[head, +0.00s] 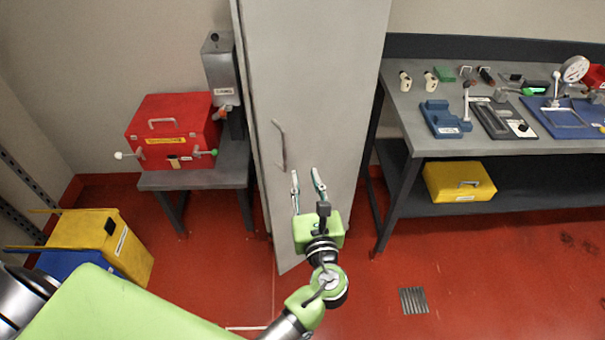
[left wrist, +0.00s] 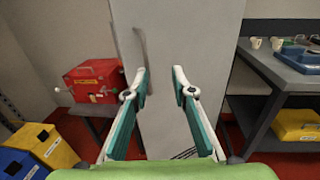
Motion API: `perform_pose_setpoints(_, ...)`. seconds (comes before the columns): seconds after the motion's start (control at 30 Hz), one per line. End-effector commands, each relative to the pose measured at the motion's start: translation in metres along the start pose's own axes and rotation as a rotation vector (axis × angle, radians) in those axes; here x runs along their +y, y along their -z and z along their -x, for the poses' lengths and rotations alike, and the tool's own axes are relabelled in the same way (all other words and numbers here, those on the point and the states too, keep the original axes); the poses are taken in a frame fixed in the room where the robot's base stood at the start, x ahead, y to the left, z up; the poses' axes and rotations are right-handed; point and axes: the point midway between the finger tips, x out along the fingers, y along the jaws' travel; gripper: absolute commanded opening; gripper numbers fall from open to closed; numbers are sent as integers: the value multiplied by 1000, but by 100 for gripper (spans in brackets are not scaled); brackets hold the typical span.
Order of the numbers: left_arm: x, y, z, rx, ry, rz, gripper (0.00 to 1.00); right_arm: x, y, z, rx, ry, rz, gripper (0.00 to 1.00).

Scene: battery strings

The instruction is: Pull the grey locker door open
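The grey locker door (head: 320,75) stands upright in the middle of the head view. It also shows in the left wrist view (left wrist: 195,35). Its curved vertical handle (head: 280,146) is near the door's left edge. The frames do not clearly show whether the door is ajar. My left gripper (head: 308,172) is open and empty in front of the door, to the right of the handle and slightly lower. In the left wrist view the handle (left wrist: 141,48) shows just above the left fingertip, outside the gap between the fingers. My right gripper is not in view.
A red box (head: 172,130) sits on a low grey table (head: 200,180) left of the locker. Yellow (head: 125,255) and blue bins stand at lower left. A workbench (head: 425,145) with tools is on the right, a yellow case (head: 458,182) on its shelf.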

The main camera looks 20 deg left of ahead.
Motion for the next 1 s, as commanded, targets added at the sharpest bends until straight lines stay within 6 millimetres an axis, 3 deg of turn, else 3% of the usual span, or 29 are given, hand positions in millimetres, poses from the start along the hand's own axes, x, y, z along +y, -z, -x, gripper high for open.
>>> perform_pose_setpoints(0.3, -4, 0, 18, 0, -1, 0, 24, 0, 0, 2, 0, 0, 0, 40)
perform_pose_setpoints(0.9, -4, 0, 20, 0, 0, 1, 24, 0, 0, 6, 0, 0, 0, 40)
perform_pose_setpoints(1.0, -3, 3, 19, 7, -3, 7, 0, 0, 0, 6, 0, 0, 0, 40)
